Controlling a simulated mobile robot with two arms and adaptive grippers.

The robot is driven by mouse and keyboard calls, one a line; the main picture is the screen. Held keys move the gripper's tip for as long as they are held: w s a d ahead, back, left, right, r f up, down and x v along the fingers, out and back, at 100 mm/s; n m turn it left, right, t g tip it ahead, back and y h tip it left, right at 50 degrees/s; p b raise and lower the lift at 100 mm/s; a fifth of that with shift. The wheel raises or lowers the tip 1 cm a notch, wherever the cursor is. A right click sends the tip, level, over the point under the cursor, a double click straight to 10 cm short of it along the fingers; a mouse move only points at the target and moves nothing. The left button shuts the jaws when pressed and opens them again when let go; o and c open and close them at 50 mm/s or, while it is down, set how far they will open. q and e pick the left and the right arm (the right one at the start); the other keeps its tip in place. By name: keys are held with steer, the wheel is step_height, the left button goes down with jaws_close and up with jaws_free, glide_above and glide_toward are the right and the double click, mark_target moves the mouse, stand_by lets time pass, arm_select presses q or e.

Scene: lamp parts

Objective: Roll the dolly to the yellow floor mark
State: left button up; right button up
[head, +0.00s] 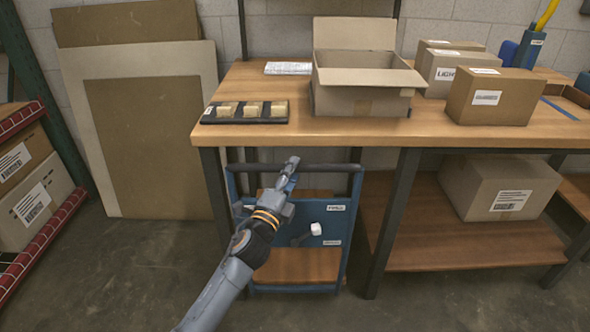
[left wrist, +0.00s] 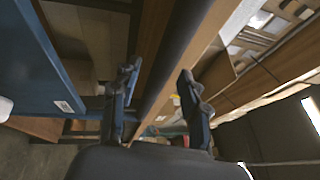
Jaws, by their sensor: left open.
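The dolly (head: 334,232) is a blue frame with a wooden deck (head: 295,266) and a dark top handle bar (head: 325,168). It stands on the floor under the front of the workbench. My left gripper (head: 291,168) is at the handle bar. In the left wrist view, my left gripper (left wrist: 158,88) is open, and the handle bar (left wrist: 183,45) runs between its two fingers. I cannot tell whether either finger touches it. The dolly's blue side (left wrist: 45,65) shows left of the fingers. My right gripper and a yellow floor mark are not in view.
The workbench (head: 355,132) carries an open carton (head: 362,98), a black tray of blocks (head: 215,117) and closed boxes (head: 490,100). Panels (head: 150,140) lean on the wall. A rack (head: 45,235) with red edges stands left. The floor (head: 130,275) between rack and dolly is clear.

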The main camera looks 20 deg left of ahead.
arm_select(q)
steer(key=shift+x, duration=1)
jaws_close()
